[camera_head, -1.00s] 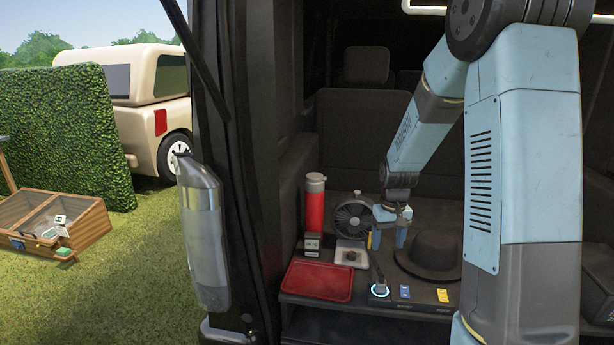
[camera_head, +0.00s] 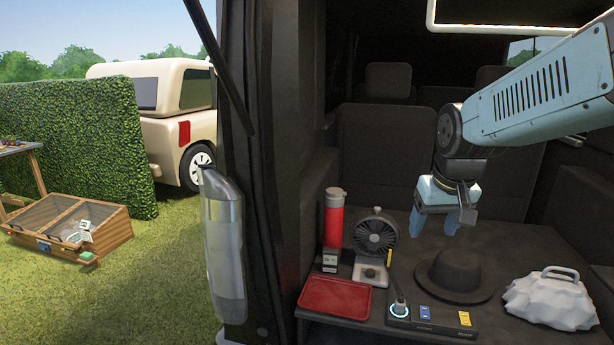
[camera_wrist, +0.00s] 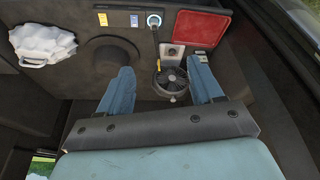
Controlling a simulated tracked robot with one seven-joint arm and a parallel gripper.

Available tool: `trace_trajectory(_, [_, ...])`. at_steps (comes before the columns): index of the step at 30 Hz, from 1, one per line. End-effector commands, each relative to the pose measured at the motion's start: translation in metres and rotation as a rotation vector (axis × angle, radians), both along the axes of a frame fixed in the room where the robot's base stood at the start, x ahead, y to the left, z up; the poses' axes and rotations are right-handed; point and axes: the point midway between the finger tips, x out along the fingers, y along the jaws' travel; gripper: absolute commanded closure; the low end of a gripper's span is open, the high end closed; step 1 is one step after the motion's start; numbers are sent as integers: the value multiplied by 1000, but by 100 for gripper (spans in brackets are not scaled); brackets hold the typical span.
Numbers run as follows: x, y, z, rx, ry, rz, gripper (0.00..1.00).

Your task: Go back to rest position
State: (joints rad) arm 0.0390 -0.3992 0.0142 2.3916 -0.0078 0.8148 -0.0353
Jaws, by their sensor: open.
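My gripper (camera_head: 432,228) is open and empty, raised above the shelf in the back of the vehicle. Its two blue fingers point down, above and behind the black hat (camera_head: 455,270). In the wrist view my gripper (camera_wrist: 165,90) shows its fingers spread apart with nothing between them. The hat also shows in the wrist view (camera_wrist: 110,62), partly hidden by a finger. A small fan (camera_head: 375,235) stands on the shelf, left of my gripper and apart from it.
On the shelf are a red tray (camera_head: 335,295), a red bottle (camera_head: 334,217), a power strip (camera_head: 435,322) and a white lumpy container (camera_head: 551,297). The vehicle's door frame (camera_head: 275,170) stands at the left. Outside, a wooden cold frame (camera_head: 110,235) sits on grass by a hedge (camera_head: 75,130).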

Motion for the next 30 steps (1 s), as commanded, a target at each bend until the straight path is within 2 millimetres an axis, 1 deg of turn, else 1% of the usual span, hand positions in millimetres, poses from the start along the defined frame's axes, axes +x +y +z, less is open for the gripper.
trace_trajectory(1, [-12,1,7,2,-21,-1,35])
trace_trajectory(9, [-66,7,29,13,-105,-5,35])
trace_trajectory(12, [-83,8,33,19,-129,-7,35])
trace_trajectory(15, [-94,9,36,22,-146,-9,35])
trace_trajectory(20, [-103,9,36,25,-157,-8,35])
trace_trajectory(30, [-103,9,36,25,-158,-9,35])
